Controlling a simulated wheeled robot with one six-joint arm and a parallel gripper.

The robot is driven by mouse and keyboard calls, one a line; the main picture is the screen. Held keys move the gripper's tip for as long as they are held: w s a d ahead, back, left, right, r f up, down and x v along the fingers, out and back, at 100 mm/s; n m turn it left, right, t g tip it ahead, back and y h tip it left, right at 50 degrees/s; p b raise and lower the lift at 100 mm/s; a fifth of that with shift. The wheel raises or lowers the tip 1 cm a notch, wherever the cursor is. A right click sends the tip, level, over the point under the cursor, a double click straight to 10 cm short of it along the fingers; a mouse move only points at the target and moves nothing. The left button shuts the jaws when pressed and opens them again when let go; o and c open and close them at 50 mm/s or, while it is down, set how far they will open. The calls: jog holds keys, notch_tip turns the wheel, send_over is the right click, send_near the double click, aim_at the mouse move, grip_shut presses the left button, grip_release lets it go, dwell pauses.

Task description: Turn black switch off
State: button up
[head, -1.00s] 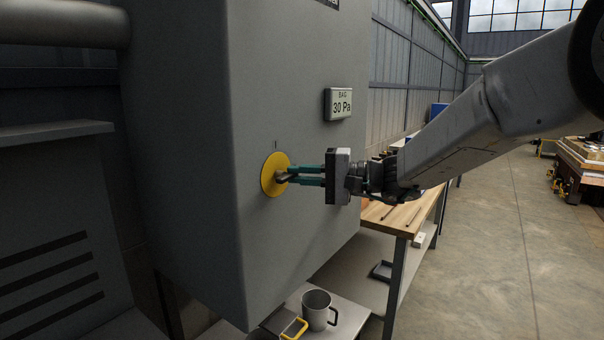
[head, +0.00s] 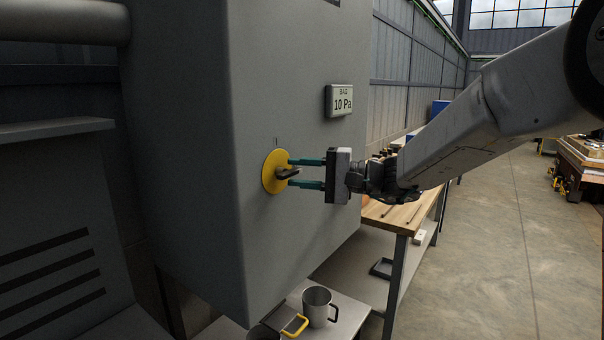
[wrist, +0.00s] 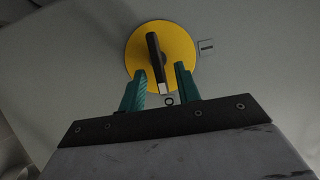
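The black switch (head: 290,172) is a lever handle on a round yellow disc (head: 270,165) on the grey cabinet face. In the wrist view, the black switch (wrist: 154,58) has a pale tip pointing at a label "O" (wrist: 169,99). An "I" label (wrist: 206,45) is at the right of the yellow disc (wrist: 180,42). My gripper (head: 292,173) is open, its two teal fingers apart on either side of the handle. In the wrist view, a gap shows between the handle and each finger of my gripper (wrist: 160,70).
A display (head: 339,101) on the cabinet (head: 180,130) above the switch reads "BAG 10 Pa". Below are a metal mug (head: 317,308) and a wooden-topped bench (head: 400,218). Open floor (head: 500,250) lies to the right.

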jog(key=v, duration=0.7)
jog(key=shift+s+d, duration=0.15)
jog(key=shift+d, duration=0.2)
jog(key=s+d+f+g+h, duration=0.1)
jog(key=s+f+g+h, duration=0.3)
jog(key=s, duration=0.4)
jog(key=s+d+f+g+h, duration=0.1)
jog(key=s+d+f+h, duration=0.15)
jog(key=s+f, duration=0.45)
jog(key=s+d+n+h, duration=0.1)
jog(key=s+d+h, duration=0.4)
jog(key=s, duration=0.5)
jog(key=s+d+f+n+t+h, duration=0.1)
jog(key=s+d+n+h, duration=0.1)
jog(key=s+d+h, duration=0.4)
jog(key=shift+s+d+t, duration=0.3)
jog(key=shift+s+d, duration=0.5)
jog(key=shift+s, duration=1.05)
